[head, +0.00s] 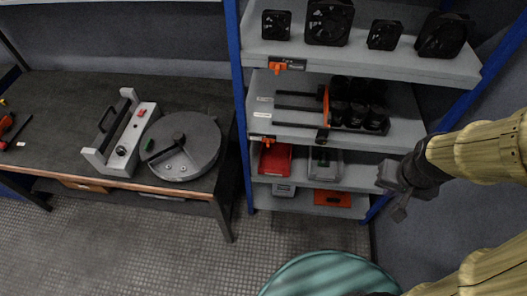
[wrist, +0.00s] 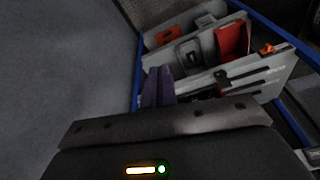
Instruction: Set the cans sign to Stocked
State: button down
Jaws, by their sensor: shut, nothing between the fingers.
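The black cans (head: 358,104) stand grouped on the second shelf from the top, at its right half. A small orange sign (head: 268,140) sits on that shelf's front edge at the left; its lettering is too small to read. An orange sign piece also shows at the upper right of the wrist view (wrist: 270,48). My gripper (head: 399,213) is shut and empty, right of the rack and well apart from the sign. Its fingers show closed together in the wrist view (wrist: 158,88).
Black fans (head: 330,22) stand on the top shelf, above another orange sign (head: 277,65). A red bin (head: 275,159) and grey bin (head: 325,163) are lower. A teal round object (head: 330,275) stands in front. A workbench (head: 75,100) is left; the floor between is clear.

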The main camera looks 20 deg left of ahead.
jog(key=shift+a, duration=0.15)
jog(key=w+a+f+t+y+b, duration=0.1)
jog(key=w+a+f+b, duration=0.1)
jog(key=w+f+b, duration=0.35)
jog(key=w+a+f+t+y+b, duration=0.1)
jog(key=w+a+f+t+b, duration=0.15)
jog(key=w+f, duration=0.6)
jog(key=w+a+f+m+t+y+b, duration=0.1)
jog(key=a+f+m+t+y+b, duration=0.2)
jog(key=a+f+m+y+b, duration=0.3)
jog(key=a+f+y+b, duration=0.5)
jog(key=a+f+y, duration=0.2)
jog(key=a, duration=0.3)
jog(key=shift+w, duration=0.4)
